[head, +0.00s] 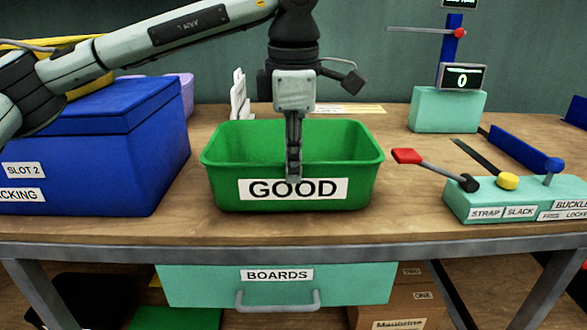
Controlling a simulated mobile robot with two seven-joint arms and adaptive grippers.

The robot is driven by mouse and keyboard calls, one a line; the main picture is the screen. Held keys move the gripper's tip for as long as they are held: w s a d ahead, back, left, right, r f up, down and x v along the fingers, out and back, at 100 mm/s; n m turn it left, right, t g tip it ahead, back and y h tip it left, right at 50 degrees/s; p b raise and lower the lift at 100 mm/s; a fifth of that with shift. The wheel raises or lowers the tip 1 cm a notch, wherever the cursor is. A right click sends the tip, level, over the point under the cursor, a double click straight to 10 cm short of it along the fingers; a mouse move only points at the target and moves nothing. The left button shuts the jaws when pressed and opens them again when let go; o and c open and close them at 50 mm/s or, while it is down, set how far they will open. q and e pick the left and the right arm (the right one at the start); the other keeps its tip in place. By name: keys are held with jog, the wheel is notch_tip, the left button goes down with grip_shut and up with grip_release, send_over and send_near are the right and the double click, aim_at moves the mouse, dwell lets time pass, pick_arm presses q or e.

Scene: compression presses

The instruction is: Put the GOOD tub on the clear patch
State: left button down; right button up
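The green GOOD tub (218,180) stands upright on the wooden bench, near its front edge, with a white GOOD label on its front wall. My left gripper (293,172) points straight down at the middle of the tub's front wall. Its near finger overlaps the front rim and the top of the label. The fingers line up one behind the other, so I cannot tell whether they are closed on the wall. No clear patch can be made out for certain; a flat white and yellow marking (352,109) lies on the bench behind the tub. My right gripper is out of view.
A blue box (95,150) labelled SLOT 2 stands close on the left. On the right are a teal STRAP and SLACK control block (515,205) with a red-tipped lever (406,156), and a teal stand (446,110) with a display. A BOARDS drawer (195,285) hangs below.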

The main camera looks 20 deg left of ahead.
pick_arm(q)
jog(key=shift+f, duration=0.45)
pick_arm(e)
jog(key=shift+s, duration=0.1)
pick_arm(q)
jog(key=shift+f, duration=0.15)
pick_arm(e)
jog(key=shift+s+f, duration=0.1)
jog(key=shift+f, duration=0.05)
pick_arm(q)
jog(key=c, duration=2.2)
grip_release()
jog(key=o, duration=0.5)
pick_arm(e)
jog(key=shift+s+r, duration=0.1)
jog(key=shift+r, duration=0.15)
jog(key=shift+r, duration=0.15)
pick_arm(q)
jog(key=shift+r, duration=0.4)
jog(key=r, duration=0.7)
jog(key=s+r, duration=0.1)
jog(key=r, duration=0.3)
jog(key=shift+s+d+r, duration=0.1)
jog(key=shift+d+r, duration=0.1)
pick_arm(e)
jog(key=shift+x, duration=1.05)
